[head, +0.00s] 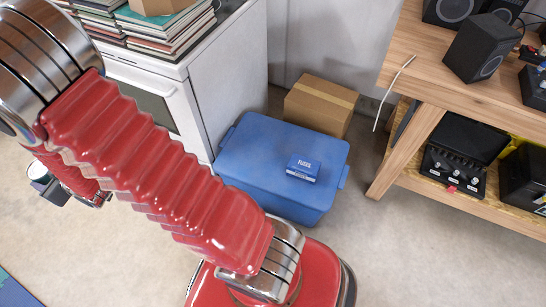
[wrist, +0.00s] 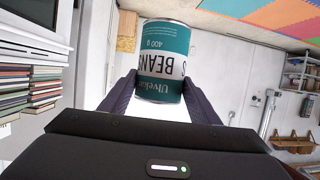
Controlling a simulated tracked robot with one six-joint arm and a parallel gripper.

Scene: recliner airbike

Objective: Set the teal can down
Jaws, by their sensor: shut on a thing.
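The teal can (wrist: 163,62) shows in the wrist view, with a white band, the word BEANS and "400 g" on its label. The lettering is upside down in that picture. My gripper (wrist: 160,88) is shut on the can, with one dark finger on each side of it. In the head view, my red arm crosses the left half and hides most of my gripper; a small part of the hand and what looks like the can (head: 39,173) show at the left edge. No surface is seen touching the can.
A blue lidded bin (head: 250,160) stands on the floor with a small blue fuses box (head: 303,168) on it. A cardboard box (head: 320,105) is behind. A white stove (head: 225,75) bears stacked books (head: 165,30). A wooden workbench (head: 425,75) stands right. Floor in front is clear.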

